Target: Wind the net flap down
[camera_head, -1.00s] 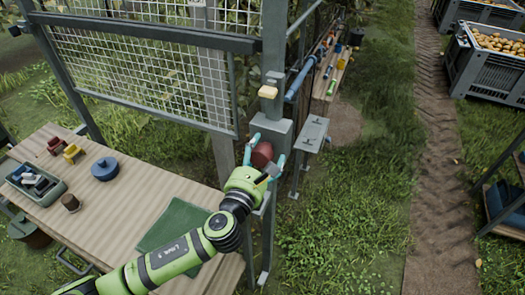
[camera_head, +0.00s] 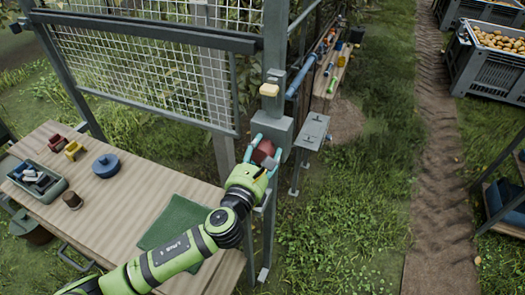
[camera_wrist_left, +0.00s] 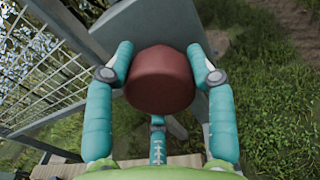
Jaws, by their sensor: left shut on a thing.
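The net flap (camera_head: 175,85) is a wire-mesh panel in a grey frame, hanging behind the table under a dark crossbar. A dark red round knob (camera_head: 262,152) sits at the grey box (camera_head: 273,132) on the post right of the flap. My left gripper (camera_head: 266,150) is shut on this red knob. In the left wrist view the knob (camera_wrist_left: 160,80) lies between the teal fingers (camera_wrist_left: 160,68), with the grey plate behind it. The knob's mounting is hidden. My right gripper is not in view.
A wooden table (camera_head: 120,205) at left bears a green cloth (camera_head: 172,222), a blue lidded pot (camera_head: 106,166), a brown cup (camera_head: 72,201) and a tray (camera_head: 38,182). A small grey stand (camera_head: 313,130) is right of the post. Crates of fruit (camera_head: 495,60) stand far right.

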